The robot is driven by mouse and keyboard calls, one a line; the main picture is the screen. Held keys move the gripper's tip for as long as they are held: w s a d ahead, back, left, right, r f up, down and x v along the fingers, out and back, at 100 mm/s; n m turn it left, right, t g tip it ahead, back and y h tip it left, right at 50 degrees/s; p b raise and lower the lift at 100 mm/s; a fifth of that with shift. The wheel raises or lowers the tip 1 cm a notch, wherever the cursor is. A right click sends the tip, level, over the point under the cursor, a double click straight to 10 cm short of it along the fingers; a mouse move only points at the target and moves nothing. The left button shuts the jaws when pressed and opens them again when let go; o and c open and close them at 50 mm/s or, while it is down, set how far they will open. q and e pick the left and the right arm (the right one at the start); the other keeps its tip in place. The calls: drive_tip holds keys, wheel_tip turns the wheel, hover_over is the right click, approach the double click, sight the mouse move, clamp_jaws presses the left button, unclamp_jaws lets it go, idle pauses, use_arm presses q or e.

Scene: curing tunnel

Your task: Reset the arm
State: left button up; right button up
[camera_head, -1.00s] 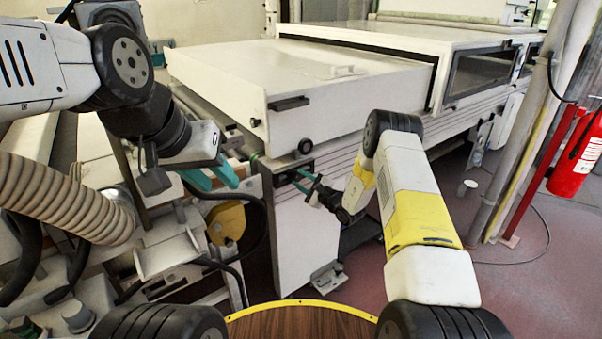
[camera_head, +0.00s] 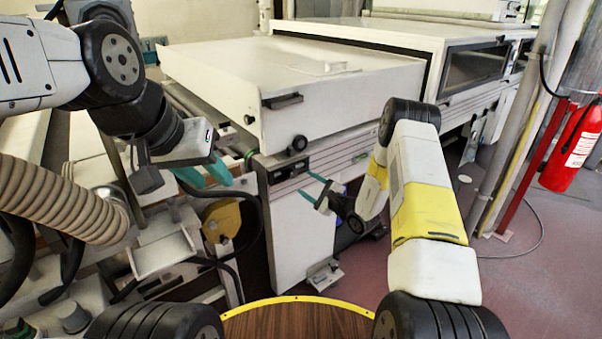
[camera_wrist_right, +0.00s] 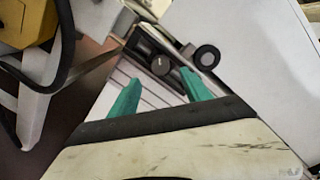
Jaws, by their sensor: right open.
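My right gripper (camera_head: 306,184) is open and empty, in front of the control panel (camera_head: 287,170) on the end of the white machine. A gap shows between its teal fingertips and the panel. In the right wrist view my right gripper (camera_wrist_right: 161,77) has its fingers apart, with the dark knob (camera_wrist_right: 160,65) of the panel seen between and beyond them. My left gripper (camera_head: 211,180) is at the left, teal fingers pointing down and apart, with nothing visible between them.
The white tunnel housing (camera_head: 350,75) with a black handle (camera_head: 283,101) fills the back. A corrugated hose (camera_head: 65,200) and cables crowd the left. Reddish floor (camera_head: 545,265) is open at the right.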

drive_tip(key=shift+s+d, duration=0.15)
drive_tip(key=shift+s, duration=0.05)
drive_tip(key=s+a+r+n+g+y, duration=0.2)
drive_tip(key=s+a+r+n+g, duration=0.1)
drive_tip(key=r, duration=0.4)
drive_tip(key=s+a+r+n+g+y, duration=0.2)
drive_tip(key=s+a+r+n, duration=0.1)
drive_tip(key=r, duration=0.5)
drive_tip(key=s+a+r+n+g+h, duration=0.15)
drive_tip(key=s+r+n+g, duration=0.45)
drive_tip(key=s+r, duration=0.6)
drive_tip(key=s+d+r+n+g+h, duration=0.1)
drive_tip(key=s+d+n+h, duration=0.1)
drive_tip(key=s, duration=0.5)
drive_tip(key=s+d+r+n+h, duration=0.1)
drive_tip(key=s+d+n+h, duration=0.15)
drive_tip(key=s, duration=0.55)
drive_tip(key=s+d+r+n+t+h, duration=0.2)
drive_tip(key=s+d+t+h, duration=0.2)
drive_tip(key=d, duration=0.8)
drive_tip(key=s+h, duration=0.2)
drive_tip(key=s, duration=0.1)
drive_tip(key=shift+s+t+h, duration=0.25)
drive_tip(key=shift+t+h, duration=0.05)
drive_tip(key=shift+h, duration=0.1)
